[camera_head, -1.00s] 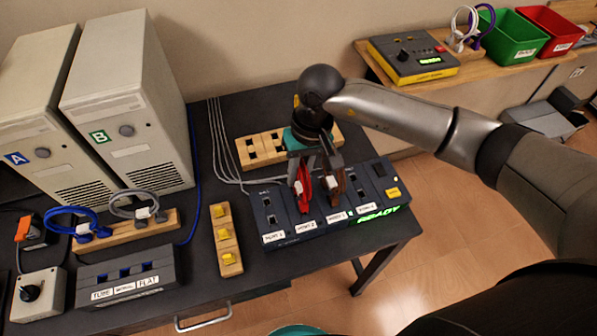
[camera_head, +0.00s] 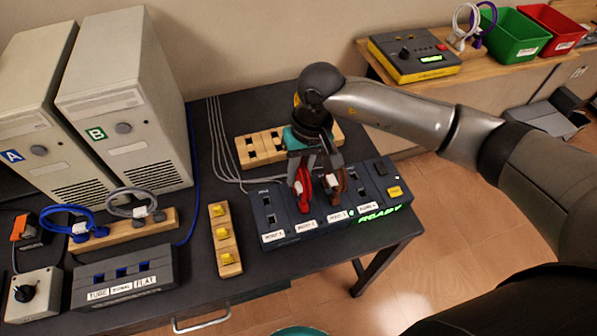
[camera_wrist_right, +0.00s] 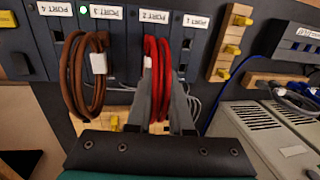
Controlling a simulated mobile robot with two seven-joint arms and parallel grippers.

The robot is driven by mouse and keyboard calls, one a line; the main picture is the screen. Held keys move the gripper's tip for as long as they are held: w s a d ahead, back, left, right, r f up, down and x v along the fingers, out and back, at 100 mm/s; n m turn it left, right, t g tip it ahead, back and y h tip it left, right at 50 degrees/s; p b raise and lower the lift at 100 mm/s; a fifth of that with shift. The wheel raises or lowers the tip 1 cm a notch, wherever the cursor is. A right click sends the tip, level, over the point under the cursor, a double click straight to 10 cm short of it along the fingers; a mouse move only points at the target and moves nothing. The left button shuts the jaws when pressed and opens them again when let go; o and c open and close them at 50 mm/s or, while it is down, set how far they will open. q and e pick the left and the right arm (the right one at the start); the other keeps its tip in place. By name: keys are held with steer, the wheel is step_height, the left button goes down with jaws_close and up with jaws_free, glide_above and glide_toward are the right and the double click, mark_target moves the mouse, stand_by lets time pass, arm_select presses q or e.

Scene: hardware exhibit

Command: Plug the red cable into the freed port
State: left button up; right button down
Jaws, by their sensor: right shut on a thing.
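The red cable (camera_head: 303,186) is a coiled loop with a white tag, at the PORT 2 column of the dark port panel (camera_head: 288,240). It also shows in the right wrist view (camera_wrist_right: 163,62). My right gripper (camera_head: 306,172) is over the panel, shut on the red cable from above; its fingers show in the wrist view (camera_wrist_right: 165,100). I cannot tell how deep the plug sits. A brown cable (camera_head: 335,187) hangs beside it at PORT 3, also in the wrist view (camera_wrist_right: 82,75). The PORT 1 column (camera_head: 267,208) shows bare sockets. My left gripper is out of view.
A wooden strip with yellow plugs (camera_head: 226,256) lies left of the panel. A wooden socket block (camera_head: 262,148) is behind it. Two computer towers (camera_head: 125,110) and a rack with blue and grey cables (camera_head: 128,232) stand left. Green READY text glows on the panel's front.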

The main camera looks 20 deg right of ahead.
mark_target(302, 162)
steer(key=shift+f+b, duration=0.3)
steer(key=shift+b, duration=0.35)
stand_by(0.6)
stand_by(0.3)
steer(key=c, duration=0.7)
jaws_free()
steer(key=shift+c, duration=0.2)
steer(key=shift+o, duration=0.3)
steer(key=o, duration=0.6)
steer(key=shift+d+r+p, duration=0.25)
steer(key=shift+r+p, duration=0.35)
steer(key=shift+r, duration=0.65)
steer(key=shift+d+r+p, duration=0.2)
steer(key=shift+r+p, duration=0.35)
steer(key=shift+r, duration=0.7)
steer(key=shift+d+r+p, duration=0.25)
steer(key=shift+r+p, duration=0.35)
steer(key=shift+r, duration=0.65)
